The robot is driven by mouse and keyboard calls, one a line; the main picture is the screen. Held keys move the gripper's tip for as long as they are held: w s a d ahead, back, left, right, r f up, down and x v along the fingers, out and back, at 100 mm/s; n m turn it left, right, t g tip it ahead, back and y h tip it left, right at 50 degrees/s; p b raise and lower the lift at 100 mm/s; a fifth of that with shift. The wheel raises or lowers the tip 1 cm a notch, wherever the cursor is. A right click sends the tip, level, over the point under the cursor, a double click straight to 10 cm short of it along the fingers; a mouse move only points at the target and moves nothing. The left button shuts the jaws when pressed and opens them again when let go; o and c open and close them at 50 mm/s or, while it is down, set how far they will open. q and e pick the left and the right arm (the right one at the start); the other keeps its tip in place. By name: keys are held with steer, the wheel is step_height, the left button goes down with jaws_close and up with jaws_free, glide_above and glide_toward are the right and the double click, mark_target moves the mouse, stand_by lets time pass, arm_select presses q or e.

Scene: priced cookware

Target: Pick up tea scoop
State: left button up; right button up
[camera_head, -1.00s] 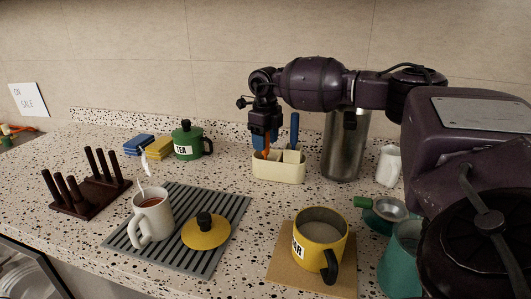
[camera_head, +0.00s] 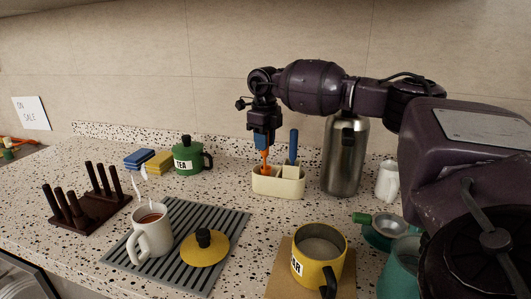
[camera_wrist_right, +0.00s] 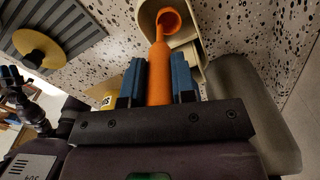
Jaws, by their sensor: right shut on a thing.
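The orange tea scoop (camera_head: 265,157) hangs upright above the left compartment of a cream utensil holder (camera_head: 278,188). Its lower end reaches the holder's opening; I cannot tell how much is still inside. My right gripper (camera_head: 264,147) comes from above with blue fingers, shut on the scoop's handle. In the right wrist view the orange handle (camera_wrist_right: 159,80) lies between the two blue fingers (camera_wrist_right: 159,85), with the round scoop end over the cream holder (camera_wrist_right: 182,40). My left gripper is not in view.
A blue-handled utensil (camera_head: 293,146) stands in the holder's other part. A steel canister (camera_head: 345,155) stands close right. A green tea pot (camera_head: 187,155) and sponges (camera_head: 158,162) are left. A yellow sugar mug (camera_head: 318,257), a white mug (camera_head: 150,232) and a dark rack (camera_head: 88,200) stand in front.

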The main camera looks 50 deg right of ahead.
step_height(320, 180, up, 16)
steer(key=p, duration=0.1)
steer(key=shift+f, duration=0.2)
stand_by(0.5)
